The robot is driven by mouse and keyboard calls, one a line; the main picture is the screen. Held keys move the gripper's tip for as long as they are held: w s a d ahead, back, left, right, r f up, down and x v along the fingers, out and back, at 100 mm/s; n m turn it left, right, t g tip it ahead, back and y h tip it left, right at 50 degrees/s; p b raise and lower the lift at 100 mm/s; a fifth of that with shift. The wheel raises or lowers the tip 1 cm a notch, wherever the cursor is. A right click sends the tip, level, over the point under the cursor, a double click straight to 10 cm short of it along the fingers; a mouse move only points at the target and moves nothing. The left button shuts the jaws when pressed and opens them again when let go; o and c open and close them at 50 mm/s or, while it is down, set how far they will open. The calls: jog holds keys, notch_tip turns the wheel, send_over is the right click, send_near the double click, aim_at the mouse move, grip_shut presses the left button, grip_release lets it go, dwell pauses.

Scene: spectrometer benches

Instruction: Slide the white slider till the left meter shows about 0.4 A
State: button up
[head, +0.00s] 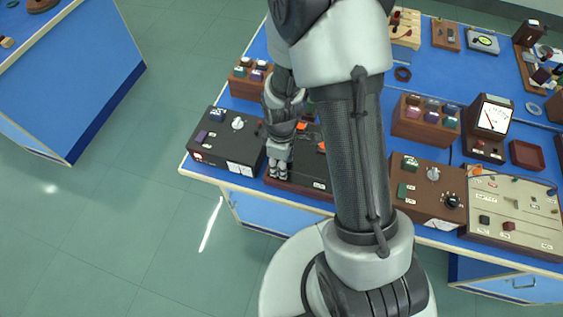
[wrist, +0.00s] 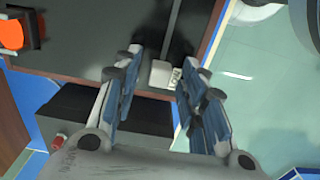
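The white slider (wrist: 163,74) is a small pale block on a dark panel (wrist: 95,38) with a grey track strip running from it. It sits between the fingers of my gripper (wrist: 168,68), which are apart with a gap on at least one side. In the head view my gripper (head: 279,172) is low at the front left end of the brown-edged slider box (head: 312,184), and the slider itself is hidden or cannot be told from the fingers. A black box (head: 212,153) to the left carries a white meter face (head: 240,168); its reading is too small to make out.
Orange parts (head: 302,126) stand on the slider box; one shows in the wrist view (wrist: 13,33). Wooden blocks with coloured knobs (head: 250,82) stand behind. A brown knob box (head: 425,187) and a beige panel (head: 515,210) lie to the right. The bench's front edge is close.

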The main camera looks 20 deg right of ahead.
jog(key=shift+c, duration=0.3)
grip_shut()
dwell(0.5)
